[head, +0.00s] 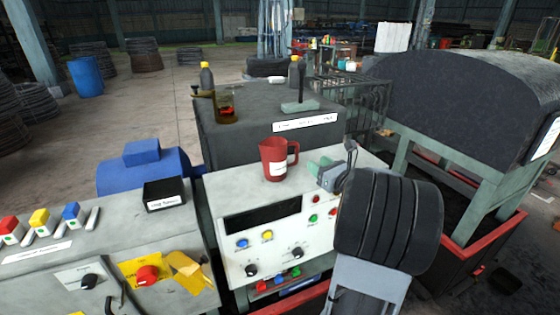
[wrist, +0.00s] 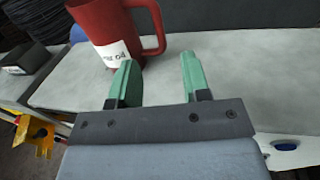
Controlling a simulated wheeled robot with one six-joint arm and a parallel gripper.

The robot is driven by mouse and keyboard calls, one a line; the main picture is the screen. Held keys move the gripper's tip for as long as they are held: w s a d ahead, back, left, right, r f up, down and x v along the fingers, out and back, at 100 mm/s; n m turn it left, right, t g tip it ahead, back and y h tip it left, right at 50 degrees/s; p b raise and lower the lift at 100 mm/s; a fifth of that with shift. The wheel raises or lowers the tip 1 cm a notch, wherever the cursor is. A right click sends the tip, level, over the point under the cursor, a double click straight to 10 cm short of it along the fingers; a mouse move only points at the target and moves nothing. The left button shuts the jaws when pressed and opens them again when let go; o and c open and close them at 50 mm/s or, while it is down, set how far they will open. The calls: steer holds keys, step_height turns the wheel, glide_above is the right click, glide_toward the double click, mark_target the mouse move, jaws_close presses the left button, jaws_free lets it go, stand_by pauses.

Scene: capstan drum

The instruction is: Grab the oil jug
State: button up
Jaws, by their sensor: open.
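A red jug (head: 277,158) with a white label stands upright on the pale top of the control console. Its handle is on the right side, facing my gripper. My gripper (head: 320,166), with green fingers, is just to the right of the jug above the console top. In the wrist view the jug (wrist: 105,28) is at upper left, its top cut off by the frame. My open gripper (wrist: 157,62) has nothing between its fingers. The left finger overlaps the jug's lower right side in the picture; I cannot tell whether they touch.
A dark block (head: 265,125) with a label plate stands behind the console. It bears an amber container (head: 228,108) and bottles with yellow caps. A black labelled box (head: 164,194) is at left. A large dark drum (head: 465,100) is at right.

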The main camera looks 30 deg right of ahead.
mark_target(298, 152)
steer(key=w, duration=0.2)
steer(key=w+p, duration=0.1)
steer(key=w, duration=0.3)
steer(key=shift+w+a, duration=0.25)
steer(key=shift+a, duration=0.1)
steer(key=shift+w+a+f+p, duration=0.15)
steer(key=shift+w+p, duration=0.9)
steer(key=shift+w, duration=1.05)
steer(key=shift+c, duration=0.2)
jaws_close()
